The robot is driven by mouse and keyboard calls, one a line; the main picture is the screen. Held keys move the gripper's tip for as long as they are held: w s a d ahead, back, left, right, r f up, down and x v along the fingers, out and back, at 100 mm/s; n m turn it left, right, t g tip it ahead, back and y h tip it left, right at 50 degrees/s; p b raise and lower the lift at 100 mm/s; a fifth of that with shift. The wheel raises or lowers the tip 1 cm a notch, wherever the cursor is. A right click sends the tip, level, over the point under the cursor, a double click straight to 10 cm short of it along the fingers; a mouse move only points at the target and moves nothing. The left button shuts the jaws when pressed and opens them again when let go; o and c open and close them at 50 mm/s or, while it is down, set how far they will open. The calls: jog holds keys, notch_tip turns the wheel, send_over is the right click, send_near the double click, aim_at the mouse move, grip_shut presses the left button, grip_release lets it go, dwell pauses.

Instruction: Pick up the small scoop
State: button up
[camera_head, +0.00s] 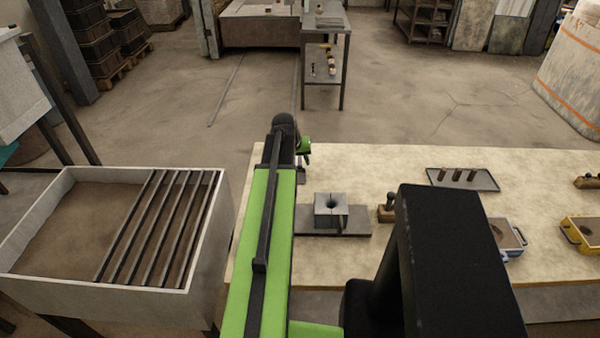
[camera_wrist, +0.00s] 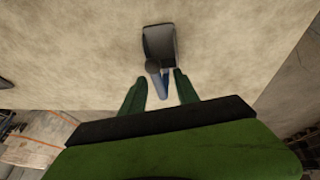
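The small scoop (camera_wrist: 160,44) lies on the pale tabletop in the wrist view, with a dark grey box-like bowl and a short bluish handle pointing toward me. My gripper (camera_wrist: 159,77) has its two green fingers spread apart, one on each side of the handle. I see a gap between the fingers and the handle; I cannot tell their height above the table. In the head view my gripper (camera_head: 303,157) is at the table's left part, mostly hidden by my green arm. A small greyish piece below it may be the scoop.
On the table (camera_head: 370,160) a grey block with a hole (camera_head: 331,204) sits on a dark plate right of my arm. A tray with pegs (camera_head: 462,184) and a yellow box (camera_head: 581,233) are farther right. A barred bin (camera_head: 215,240) stands left.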

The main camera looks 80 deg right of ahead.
grip_shut()
dwell(1.4)
